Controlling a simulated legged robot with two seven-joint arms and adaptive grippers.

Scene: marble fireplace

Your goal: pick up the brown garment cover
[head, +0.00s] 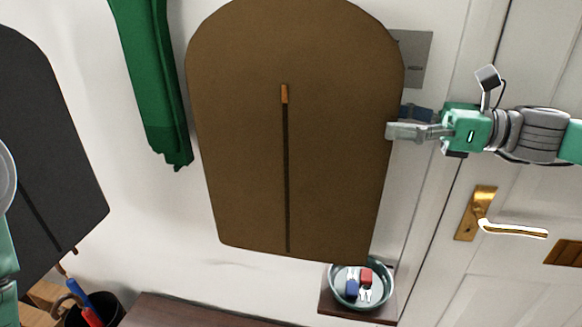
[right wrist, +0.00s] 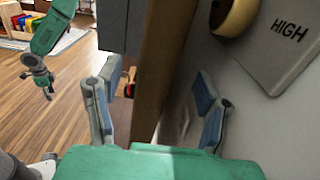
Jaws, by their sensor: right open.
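The brown garment cover (head: 240,150) hangs against the white wall in the middle of the head view, with a dark zip down its front. My right gripper (head: 402,122) is open at the cover's right edge. In the right wrist view my right gripper (right wrist: 155,108) has its two fingers apart, with the brown cover's edge (right wrist: 165,65) standing between them; I cannot tell whether either finger touches it. My left gripper (right wrist: 40,80) appears small at the upper left of the right wrist view, its jaws too small to judge.
A green garment (head: 150,80) and a dark garment cover (head: 45,150) hang to the left. A small shelf with a bowl (head: 340,300) is below the brown cover's right corner. A grey plate (head: 417,60) is on the wall behind. A door with a brass handle (head: 510,230) is at right.

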